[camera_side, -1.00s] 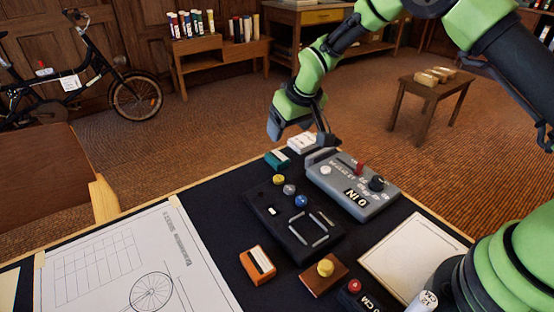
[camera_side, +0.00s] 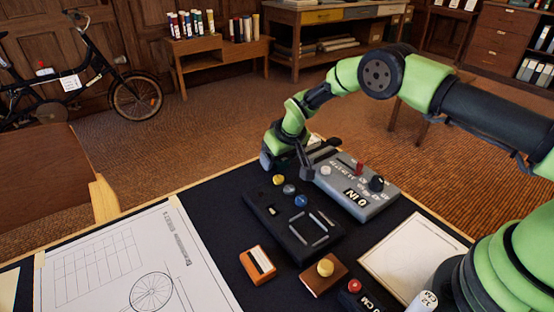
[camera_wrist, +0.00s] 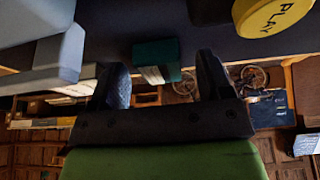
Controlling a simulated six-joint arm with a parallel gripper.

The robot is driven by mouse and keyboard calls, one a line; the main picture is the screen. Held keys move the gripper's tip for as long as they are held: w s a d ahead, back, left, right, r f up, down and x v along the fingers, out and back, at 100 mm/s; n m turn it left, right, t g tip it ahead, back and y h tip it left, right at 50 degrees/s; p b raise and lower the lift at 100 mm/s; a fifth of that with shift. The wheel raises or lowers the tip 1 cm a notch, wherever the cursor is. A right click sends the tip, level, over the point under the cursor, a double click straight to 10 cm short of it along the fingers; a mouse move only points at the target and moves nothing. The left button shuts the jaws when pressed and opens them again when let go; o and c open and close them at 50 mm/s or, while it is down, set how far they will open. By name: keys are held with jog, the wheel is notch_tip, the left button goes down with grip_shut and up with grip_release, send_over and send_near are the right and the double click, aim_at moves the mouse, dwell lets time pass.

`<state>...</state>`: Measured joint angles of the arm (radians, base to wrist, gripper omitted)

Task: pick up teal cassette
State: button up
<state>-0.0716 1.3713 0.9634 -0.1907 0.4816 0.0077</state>
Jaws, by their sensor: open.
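The teal cassette (camera_wrist: 155,50) shows in the wrist view as a dark teal block with a pale lower edge. It lies on the dark surface just ahead of my gripper, roughly centred between the two fingertips. My gripper (camera_wrist: 162,62) is open, with one finger on each side of the view. In the side view my gripper (camera_side: 286,166) is low at the far edge of the board. There it hides the teal cassette. I cannot tell whether the fingers touch it.
A grey console (camera_side: 352,193) with knobs stands right of my gripper. A black panel (camera_side: 300,232) with coloured buttons is in front of it. A yellow PLAY button (camera_wrist: 270,14) is close on the right in the wrist view. An orange cassette (camera_side: 258,265) lies nearer.

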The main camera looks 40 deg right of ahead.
jog(key=c, duration=1)
